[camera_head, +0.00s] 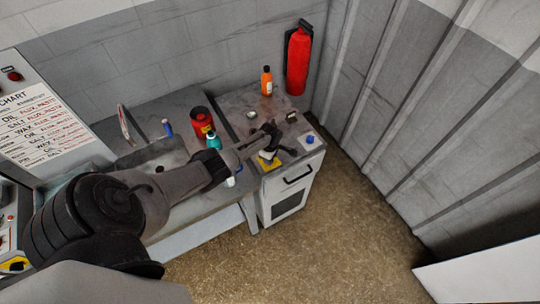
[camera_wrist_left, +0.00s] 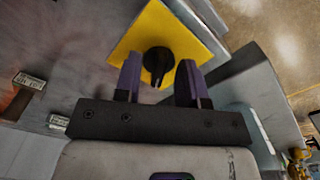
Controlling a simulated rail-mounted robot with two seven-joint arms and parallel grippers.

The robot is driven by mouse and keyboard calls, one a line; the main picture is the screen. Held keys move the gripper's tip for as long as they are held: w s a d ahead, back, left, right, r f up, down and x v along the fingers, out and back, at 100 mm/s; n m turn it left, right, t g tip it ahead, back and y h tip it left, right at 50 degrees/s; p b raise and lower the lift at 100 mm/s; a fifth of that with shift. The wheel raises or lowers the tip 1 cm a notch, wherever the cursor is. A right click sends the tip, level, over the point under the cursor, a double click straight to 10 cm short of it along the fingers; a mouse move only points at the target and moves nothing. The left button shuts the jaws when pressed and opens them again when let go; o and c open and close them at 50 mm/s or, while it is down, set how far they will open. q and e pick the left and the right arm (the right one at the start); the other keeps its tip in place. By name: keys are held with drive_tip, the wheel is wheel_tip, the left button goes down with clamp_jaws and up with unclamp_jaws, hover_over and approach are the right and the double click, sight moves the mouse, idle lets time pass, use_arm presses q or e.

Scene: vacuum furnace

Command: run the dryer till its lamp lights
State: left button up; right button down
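The dryer looks to be the grey cabinet (camera_head: 289,187) with a dark handle on its front. On its top is a yellow plate (camera_head: 272,166) with a black knob, partly hidden by my left gripper (camera_head: 270,151) in the head view. In the left wrist view the yellow plate (camera_wrist_left: 200,38) carries the black knob (camera_wrist_left: 157,62). My left gripper (camera_wrist_left: 160,65) is open, with a fingertip on either side of the knob and a visible gap at each side. I cannot make out a lit lamp. My right gripper is not in view.
A blue button (camera_head: 309,139) sits near the cabinet top's front corner. An orange bottle (camera_head: 266,82), a red can (camera_head: 201,124) and a teal bottle (camera_head: 213,141) stand behind and left. A red extinguisher (camera_head: 298,62) hangs on the wall. The floor in front is clear.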

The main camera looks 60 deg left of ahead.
use_arm(q)
wheel_tip(320, 180, up, 6)
drive_tip(key=shift+r+p, duration=0.1)
drive_tip(key=shift+p, duration=1.15)
wheel_tip(320, 180, up, 8)
drive_tip(key=shift+f+p, duration=0.25)
drive_tip(key=shift+p, duration=0.1)
